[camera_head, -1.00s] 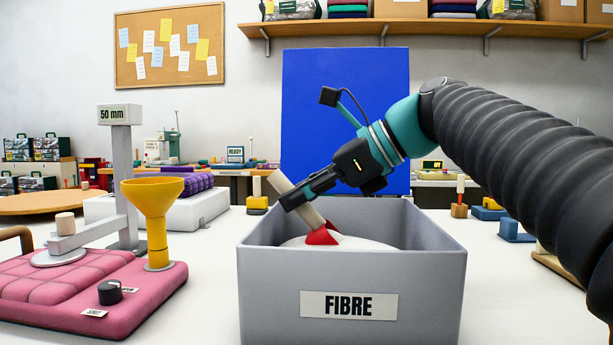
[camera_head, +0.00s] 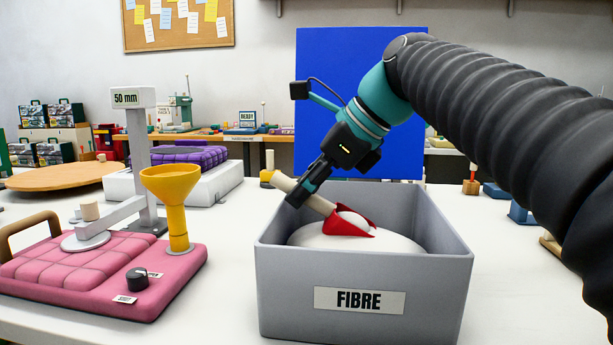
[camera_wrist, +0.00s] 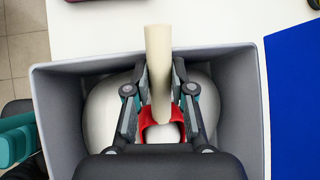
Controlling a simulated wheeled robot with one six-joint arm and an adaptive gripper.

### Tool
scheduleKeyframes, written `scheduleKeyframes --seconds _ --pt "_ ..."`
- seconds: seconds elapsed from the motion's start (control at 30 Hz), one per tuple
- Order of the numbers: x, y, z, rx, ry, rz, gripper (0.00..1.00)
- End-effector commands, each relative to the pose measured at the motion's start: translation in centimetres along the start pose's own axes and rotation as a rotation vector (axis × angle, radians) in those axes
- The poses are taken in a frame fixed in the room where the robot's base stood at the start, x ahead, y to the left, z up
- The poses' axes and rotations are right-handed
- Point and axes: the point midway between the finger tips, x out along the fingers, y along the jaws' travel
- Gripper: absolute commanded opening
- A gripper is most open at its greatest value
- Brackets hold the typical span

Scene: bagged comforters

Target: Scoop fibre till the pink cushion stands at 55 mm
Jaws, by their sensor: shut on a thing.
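My gripper (camera_head: 305,188) is shut on the pale handle of the red scoop (camera_head: 350,224), which also shows in the wrist view (camera_wrist: 157,116). The scoop is tilted over the white fibre (camera_head: 318,238) in the grey FIBRE bin (camera_head: 420,305), and a white lump of fibre sits in its bowl. The pink cushion (camera_head: 165,290) lies flat at the left. A yellow funnel (camera_head: 170,184) stands in it. The height gauge (camera_head: 138,130) reads 50 mm, and its arm (camera_head: 118,215) rests a disc on the cushion. A dark knob (camera_head: 137,279) is on the cushion's front part.
A white block with a purple quilted pad (camera_head: 188,156) stands behind the funnel. A round wooden board (camera_head: 60,177) is at the far left. A blue panel (camera_head: 315,95) stands behind the bin. White table shows between cushion and bin.

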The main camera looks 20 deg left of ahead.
Motion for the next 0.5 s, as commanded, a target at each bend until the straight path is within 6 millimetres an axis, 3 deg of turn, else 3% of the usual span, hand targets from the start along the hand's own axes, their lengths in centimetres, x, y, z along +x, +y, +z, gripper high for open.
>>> scheduleKeyframes --seconds 0.5 --pt "0.4 -0.1 2.1 -0.062 0.289 0.011 0.0"
